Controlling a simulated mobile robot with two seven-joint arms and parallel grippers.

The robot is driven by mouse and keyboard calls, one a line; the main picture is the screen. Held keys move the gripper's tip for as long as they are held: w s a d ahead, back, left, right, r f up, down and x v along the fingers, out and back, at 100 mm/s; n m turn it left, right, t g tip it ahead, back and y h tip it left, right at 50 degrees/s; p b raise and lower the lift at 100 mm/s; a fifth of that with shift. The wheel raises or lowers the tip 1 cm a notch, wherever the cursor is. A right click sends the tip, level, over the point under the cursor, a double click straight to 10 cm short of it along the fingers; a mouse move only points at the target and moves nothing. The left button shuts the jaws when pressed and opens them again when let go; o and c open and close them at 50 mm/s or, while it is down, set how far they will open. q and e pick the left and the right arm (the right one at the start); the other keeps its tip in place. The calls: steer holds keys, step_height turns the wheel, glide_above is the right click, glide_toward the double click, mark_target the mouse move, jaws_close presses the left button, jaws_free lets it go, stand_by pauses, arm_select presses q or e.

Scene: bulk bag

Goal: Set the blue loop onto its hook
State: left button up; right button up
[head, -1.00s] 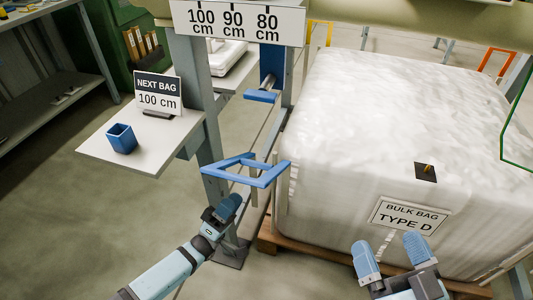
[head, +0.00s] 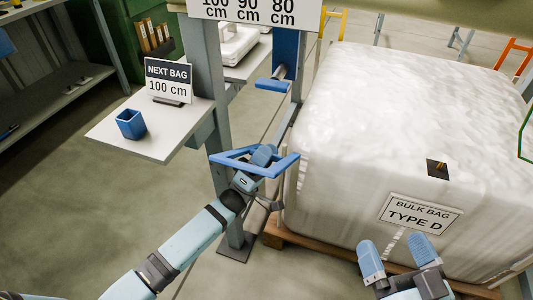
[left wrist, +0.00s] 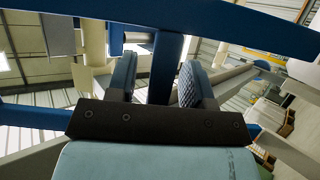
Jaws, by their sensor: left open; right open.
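The blue loop (head: 284,166), a stiff angular frame, hangs level in front of the bag's left side in the head view. Its bars cross the left wrist view (left wrist: 255,28). My left gripper (head: 263,156) is at the loop, its fingers open and overlapping its opening in the head view. In the wrist view a dark blue bar shows between the fingers (left wrist: 158,82); I cannot tell whether they touch it. A blue hook-like arm (head: 271,85) juts from the blue carriage on the post, above the loop. My right gripper (head: 400,262) is open and empty before the bag.
The white bulk bag (head: 370,120) stands on a wooden pallet (head: 275,235). A grey post (head: 207,80) rises beside a shelf (head: 165,145) with a blue cup (head: 130,124) and a "NEXT BAG 100 cm" sign (head: 169,80). Orange (head: 515,50) and yellow loops stand behind the bag.

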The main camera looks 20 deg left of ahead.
arm_select(q)
steer(key=shift+c, duration=0.2)
jaws_close()
steer(key=shift+w+r+n+y+p, duration=0.25)
steer(key=shift+r+n+y+p, duration=0.25)
steer(key=shift+p, duration=0.65)
steer(key=shift+w+r+p, duration=0.15)
steer(key=shift+r+p, duration=0.15)
steer(key=shift+p, duration=0.25)
steer(key=w+r+n+g+y+p, duration=0.3)
steer(key=w+n+y+p, duration=0.3)
steer(key=p, duration=0.9)
steer(key=shift+w+d+g+y, duration=0.15)
steer(key=shift+w+g+y, duration=0.5)
steer(key=shift+w, duration=1.05)
arm_select(e)
steer(key=s+d+f+g+h, duration=0.3)
steer(key=d+f+g+h, duration=0.2)
steer(key=d+f+g, duration=0.1)
steer(key=shift+d+f+m+h, duration=0.3)
steer(key=shift+d+f+h, duration=0.1)
steer(key=shift+f, duration=0.4)
